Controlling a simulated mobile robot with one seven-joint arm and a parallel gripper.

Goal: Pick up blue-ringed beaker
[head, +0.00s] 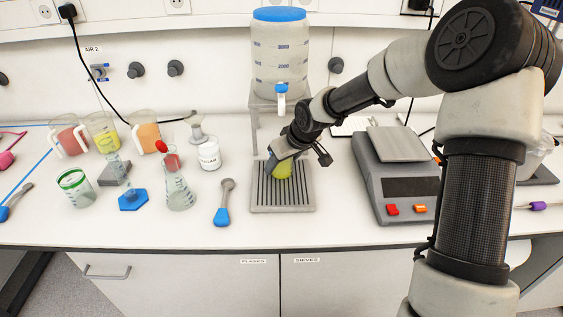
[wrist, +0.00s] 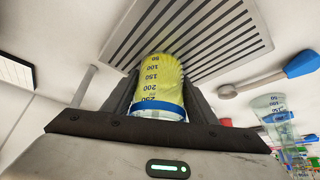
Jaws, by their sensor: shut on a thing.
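The blue-ringed beaker (wrist: 160,78) shows in the wrist view with yellow-green liquid, printed volume marks and a blue ring around its end nearest the camera. My gripper (wrist: 158,100) is shut on it, with one dark finger on each side. In the head view the beaker (head: 284,170) is a small yellow-green patch, mostly hidden by my gripper (head: 281,158). It is at the grey slotted drip tray (head: 305,201) below the tap of the large container. I cannot tell whether its base touches the tray.
A scale (head: 398,180) stands to the right of the tray. The dispenser's tap (head: 281,92) hangs above the tray. The counter's front strip is clear.

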